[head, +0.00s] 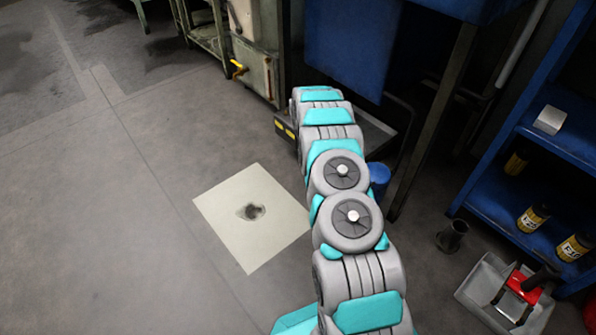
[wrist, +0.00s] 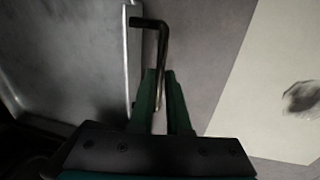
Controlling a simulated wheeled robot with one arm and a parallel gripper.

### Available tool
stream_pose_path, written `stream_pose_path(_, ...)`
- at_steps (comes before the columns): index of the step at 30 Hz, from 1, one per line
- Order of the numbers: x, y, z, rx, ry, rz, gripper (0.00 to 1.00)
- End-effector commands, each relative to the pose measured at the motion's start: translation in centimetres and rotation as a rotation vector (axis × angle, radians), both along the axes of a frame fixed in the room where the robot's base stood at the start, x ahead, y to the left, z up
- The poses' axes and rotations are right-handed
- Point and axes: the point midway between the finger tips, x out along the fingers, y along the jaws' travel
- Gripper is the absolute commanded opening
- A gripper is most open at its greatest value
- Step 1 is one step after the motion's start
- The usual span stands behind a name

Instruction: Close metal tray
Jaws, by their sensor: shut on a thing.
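The metal tray (wrist: 75,55) fills the left of the wrist view, a flat grey pan with a raised edge. A dark bent handle (wrist: 148,22) stands out from its right edge. My gripper (wrist: 161,75) has its green fingers closed on the handle's long bar, beside the tray. In the head view, the tray (head: 375,134) shows low beyond my arm, partly sticking out beneath a blue machine. My arm hides part of it there, and the gripper and handle cannot be made out.
A pale square (head: 252,215) with a dark spot lies on the floor left of my arm. A blue shelf (head: 560,140) with yellow cans stands at right, above a grey bin (head: 480,290). A blue leg-framed machine (head: 350,45) stands ahead. The floor at left is open.

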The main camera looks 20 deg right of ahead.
Motion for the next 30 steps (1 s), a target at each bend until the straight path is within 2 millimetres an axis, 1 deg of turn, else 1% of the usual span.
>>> stream_pose_path(1, 0.3, -1.1, 0.0, -0.001, -0.001, -0.004, 0.0)
stream_pose_path(3, 0.7, -2.2, 0.0, -0.002, -0.001, -0.004, 0.0)
stream_pose_path(9, 1.4, -4.3, -0.1, -0.001, -0.001, -0.002, 0.0)
stream_pose_path(16, 1.7, -5.2, 0.0, 0.0, 0.001, -0.001, 0.0)
stream_pose_path(26, 1.8, -5.5, 0.1, -0.003, -0.006, -0.001, 0.0)
stream_pose_path(27, 1.9, -5.5, 0.1, -0.003, -0.006, -0.001, 0.16)
stream_pose_path(30, 1.8, -5.5, 0.1, -0.004, -0.005, -0.001, 0.27)
